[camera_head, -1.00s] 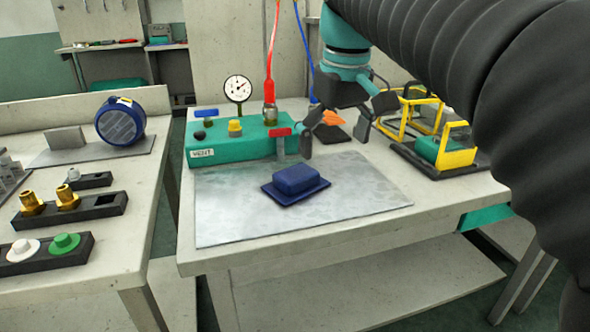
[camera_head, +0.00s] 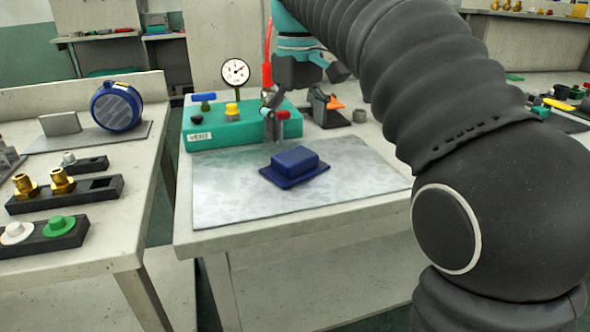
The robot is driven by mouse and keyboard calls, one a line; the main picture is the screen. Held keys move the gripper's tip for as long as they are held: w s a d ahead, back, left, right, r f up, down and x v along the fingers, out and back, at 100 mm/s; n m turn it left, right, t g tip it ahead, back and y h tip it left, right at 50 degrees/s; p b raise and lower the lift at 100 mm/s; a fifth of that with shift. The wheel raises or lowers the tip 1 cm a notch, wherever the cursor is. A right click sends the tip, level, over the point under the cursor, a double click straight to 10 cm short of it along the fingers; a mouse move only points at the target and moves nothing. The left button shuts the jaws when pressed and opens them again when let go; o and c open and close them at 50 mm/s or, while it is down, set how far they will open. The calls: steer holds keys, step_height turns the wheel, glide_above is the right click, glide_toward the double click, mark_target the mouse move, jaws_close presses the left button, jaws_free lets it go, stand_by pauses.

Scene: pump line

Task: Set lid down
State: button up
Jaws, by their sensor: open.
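A dark blue lid (camera_head: 295,163), a raised block with a flat flange, lies on the grey metal sheet (camera_head: 225,185) on the table. It looks slightly tilted, and whether something lies under it is hidden. My gripper (camera_head: 274,120) is behind and above the lid, apart from it. It is open, with its fingers by the front right of the green manifold block, close to a red handle (camera_head: 284,114). My arm covers part of the table's right side.
The green manifold block (camera_head: 215,133) carries a gauge (camera_head: 235,73), a blue handle and a yellow cap, with a red hose behind. A stand with an orange part (camera_head: 335,103) is to the right. The left table holds a blue reel (camera_head: 117,106) and fitting racks. The sheet around the lid is clear.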

mark_target(295, 154)
steer(key=shift+w+a+f+b, duration=0.1)
steer(key=shift+f+b, duration=0.3)
steer(key=shift+f, duration=1.2)
steer(key=shift+w+a+f+b, duration=0.1)
steer(key=shift+f+b, duration=0.25)
steer(key=shift+f, duration=1.2)
steer(key=c, duration=1.2)
steer(key=shift+r, duration=0.5)
step_height(295, 154, up, 4)
steer(key=shift+f+p, duration=0.25)
steer(key=shift+p, duration=0.45)
steer(key=s+d+r, duration=0.1)
steer(key=s+r, duration=0.1)
steer(key=s, duration=0.1)
steer(key=s+d+r, duration=0.1)
steer(key=s+r, duration=0.1)
steer(key=s, duration=0.2)
steer(key=s+d+r, duration=0.1)
steer(key=s+r, duration=0.1)
steer(key=s, duration=0.2)
steer(key=shift+d+r, duration=0.3)
steer(key=shift+d, duration=0.1)
